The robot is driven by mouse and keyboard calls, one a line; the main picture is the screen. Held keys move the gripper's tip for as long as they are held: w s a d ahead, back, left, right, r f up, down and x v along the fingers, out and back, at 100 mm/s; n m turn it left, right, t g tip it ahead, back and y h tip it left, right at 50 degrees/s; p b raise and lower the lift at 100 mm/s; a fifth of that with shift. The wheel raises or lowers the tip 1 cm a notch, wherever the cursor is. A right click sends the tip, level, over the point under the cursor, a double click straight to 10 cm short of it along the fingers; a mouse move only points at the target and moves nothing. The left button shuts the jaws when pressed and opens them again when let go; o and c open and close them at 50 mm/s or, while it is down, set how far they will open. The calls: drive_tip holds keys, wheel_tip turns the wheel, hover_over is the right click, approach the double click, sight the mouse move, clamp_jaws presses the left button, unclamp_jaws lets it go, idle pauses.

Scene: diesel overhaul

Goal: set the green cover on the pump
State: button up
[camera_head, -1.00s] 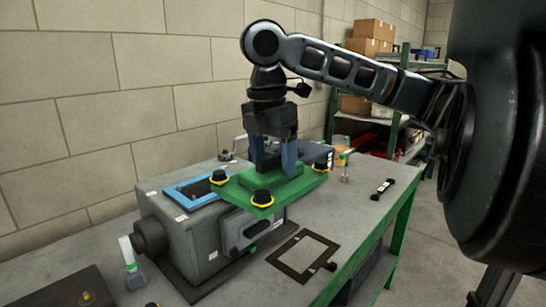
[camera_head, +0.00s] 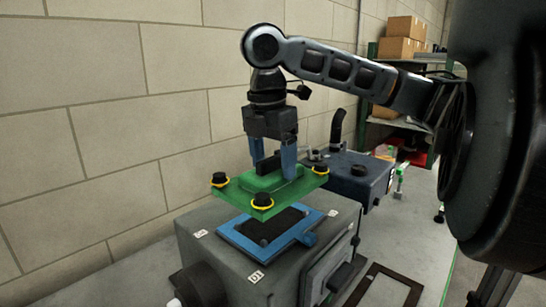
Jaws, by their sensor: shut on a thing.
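The green cover (camera_head: 238,195) is a flat plate with a raised middle, a dark handle and black knobs with yellow rings at its corners. My gripper (camera_head: 273,170) points down and is shut on the cover's handle. The cover hangs roughly level above the grey pump (camera_head: 210,250), apart from it. A blue frame (camera_head: 245,243) lies on the pump's top around a dark opening. The cover overlaps the frame's far left part in the picture. The exact gap and alignment between them are hard to tell.
A dark blue box-shaped unit (camera_head: 355,180) with a black pipe stands behind the pump. A dark flat frame (camera_head: 385,290) lies on the bench at the pump's right. A block wall runs behind. Shelves with cardboard boxes (camera_head: 402,40) stand at the back right.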

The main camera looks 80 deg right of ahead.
drive_tip(key=shift+f, duration=3.2)
drive_tip(key=shift+s+f, duration=0.1)
drive_tip(key=shift+f, duration=0.75)
drive_tip(key=o, duration=1.3)
drive_tip(key=r, duration=0.7)
drive_tip(key=shift+w+a+r, duration=0.25)
drive_tip(key=shift+a+r, duration=0.1)
drive_tip(key=shift+a, duration=0.05)
